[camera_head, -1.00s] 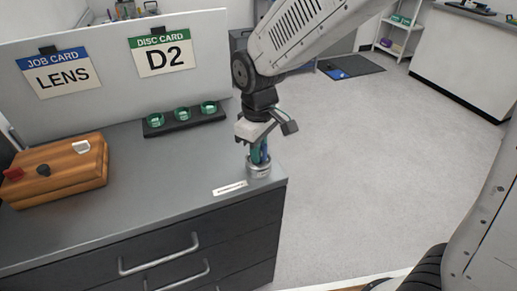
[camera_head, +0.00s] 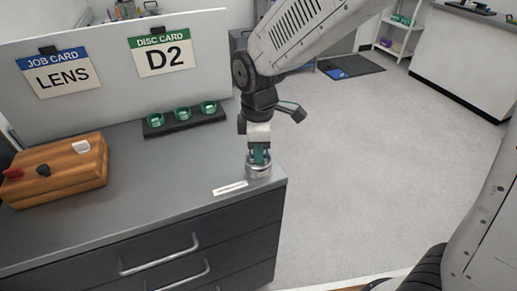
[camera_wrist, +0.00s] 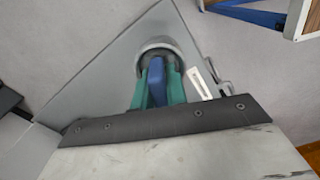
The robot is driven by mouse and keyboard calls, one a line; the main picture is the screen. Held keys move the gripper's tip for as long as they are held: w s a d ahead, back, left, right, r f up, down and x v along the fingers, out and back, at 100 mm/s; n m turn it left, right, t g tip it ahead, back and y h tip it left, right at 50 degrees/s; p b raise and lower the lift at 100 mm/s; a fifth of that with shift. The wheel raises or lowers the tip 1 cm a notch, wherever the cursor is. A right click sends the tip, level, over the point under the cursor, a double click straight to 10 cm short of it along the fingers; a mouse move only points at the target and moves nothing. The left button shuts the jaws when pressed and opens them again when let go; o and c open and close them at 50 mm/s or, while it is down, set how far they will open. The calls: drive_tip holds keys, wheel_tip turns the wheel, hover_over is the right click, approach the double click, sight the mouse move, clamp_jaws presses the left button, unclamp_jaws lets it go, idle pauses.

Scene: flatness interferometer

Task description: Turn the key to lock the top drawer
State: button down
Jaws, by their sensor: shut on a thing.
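My gripper (camera_head: 259,157) points straight down at the near right corner of the cabinet top (camera_head: 150,190). Its green fingers are shut on the blue key (camera_wrist: 156,82), which sits between them in the wrist view. The key stands in a round silver lock (camera_head: 258,170) on the cabinet top. The lock's ring also shows around the fingertips in the wrist view (camera_wrist: 160,45). The key's lower end is hidden inside the lock. The top drawer (camera_head: 165,248) below has a metal bar handle and looks closed.
A small white label strip (camera_head: 230,188) lies left of the lock. A dark rack (camera_head: 184,119) with green rings and a wooden block (camera_head: 55,172) with knobs stand on the cabinet top. A white panel with cards stands behind. Open floor lies to the right.

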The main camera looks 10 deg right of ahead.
drive_tip(key=n, duration=0.3)
idle(0.4)
drive_tip(key=shift+n, duration=0.3)
drive_tip(key=shift+n, duration=1.1)
drive_tip(key=c, duration=1.3)
unclamp_jaws()
drive_tip(key=shift+r, duration=0.15)
wheel_tip(320, 180, up, 8)
drive_tip(key=shift+f, duration=0.2)
drive_tip(key=shift+r, duration=0.1)
